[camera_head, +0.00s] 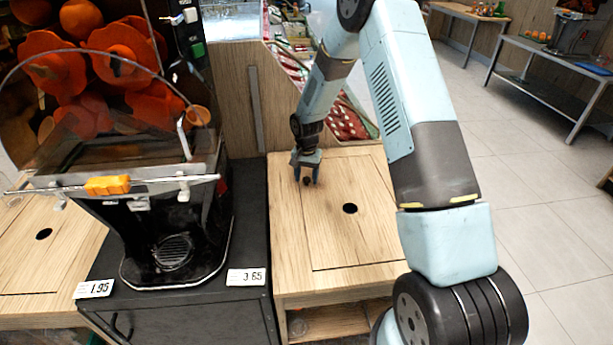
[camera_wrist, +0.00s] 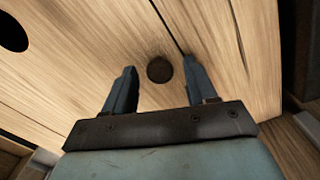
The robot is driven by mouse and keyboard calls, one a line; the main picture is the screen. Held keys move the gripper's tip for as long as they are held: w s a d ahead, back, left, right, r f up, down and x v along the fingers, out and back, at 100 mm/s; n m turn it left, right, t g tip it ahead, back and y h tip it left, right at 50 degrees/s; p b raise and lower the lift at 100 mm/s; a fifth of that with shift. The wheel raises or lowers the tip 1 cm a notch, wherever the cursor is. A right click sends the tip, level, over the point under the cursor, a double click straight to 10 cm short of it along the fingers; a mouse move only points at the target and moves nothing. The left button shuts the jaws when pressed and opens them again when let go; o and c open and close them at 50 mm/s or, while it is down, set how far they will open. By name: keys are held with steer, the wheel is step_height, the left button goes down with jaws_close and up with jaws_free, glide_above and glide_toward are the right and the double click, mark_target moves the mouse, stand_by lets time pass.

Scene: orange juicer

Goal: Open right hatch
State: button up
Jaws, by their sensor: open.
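The right hatch (camera_head: 345,240) is a wooden panel set flush in the top of the wooden cabinet right of the juicer. It lies closed. A round black hole (camera_head: 350,208) shows in it; a black hole (camera_wrist: 12,33) also shows at the upper left in the wrist view. My gripper (camera_head: 307,182) is over the far left part of the cabinet top, right of the juicer. It is open, pointing down at the wood. In the wrist view, a small dark round spot (camera_wrist: 160,69) lies between the fingertips, beside a seam. I cannot tell whether the fingers touch the wood.
The orange juicer (camera_head: 175,215) stands on a black cabinet (camera_head: 190,325) to the left. Another wooden top with a hole (camera_head: 43,234) is at the far left. A wooden panel (camera_head: 240,95) and a produce display (camera_head: 345,120) stand behind. Open tiled floor (camera_head: 540,225) lies right.

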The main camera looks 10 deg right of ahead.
jaws_close()
stand_by(0.4)
